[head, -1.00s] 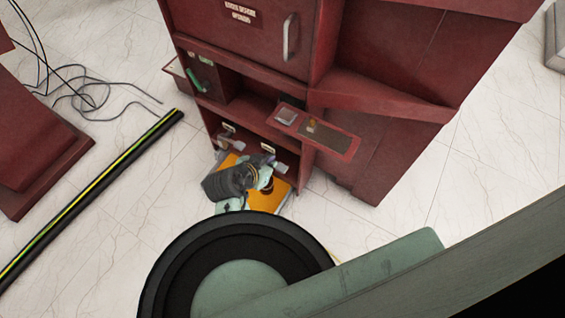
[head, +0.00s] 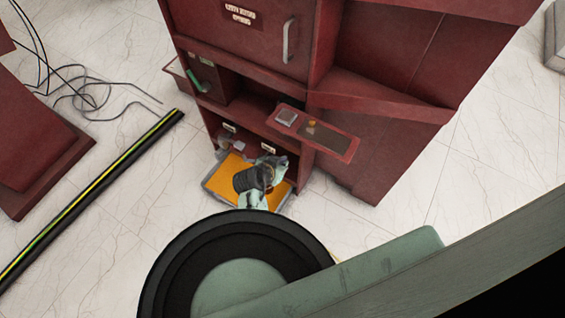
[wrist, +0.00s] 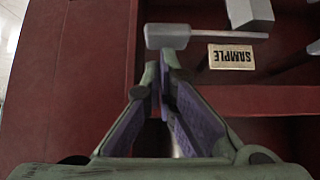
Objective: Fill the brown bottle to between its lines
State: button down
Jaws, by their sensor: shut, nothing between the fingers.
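A small amber-brown object (head: 311,124), perhaps the brown bottle, stands on the red side shelf (head: 345,147) of the cabinet; its lines are too small to see. My gripper (head: 284,161) is at the lower opening of the cabinet, above the orange tray. In the wrist view my gripper (wrist: 163,72) has its fingers together with nothing between them. The fingertips are just below a grey lever (wrist: 180,34), beside a SAMPLE label (wrist: 231,56); I cannot tell whether they touch the lever. No bottle is seen in the wrist view.
The orange-floored tray (head: 222,179) sits at the cabinet's foot, with a small clear item (head: 223,143) near its back. A grey square plate (head: 286,117) lies on the side shelf. A black striped pole (head: 90,200) and loose cables (head: 85,95) lie on the floor at left.

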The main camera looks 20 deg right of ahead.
jog(key=shift+f, duration=0.15)
jog(key=shift+m+t+y, duration=0.6)
jog(key=shift+t, duration=0.3)
jog(key=f+b, duration=0.2)
jog(key=s+f+b, duration=0.1)
jog(key=f, duration=0.1)
jog(key=shift+d, duration=0.35)
jog(key=shift+f, duration=0.3)
dwell(5.9)
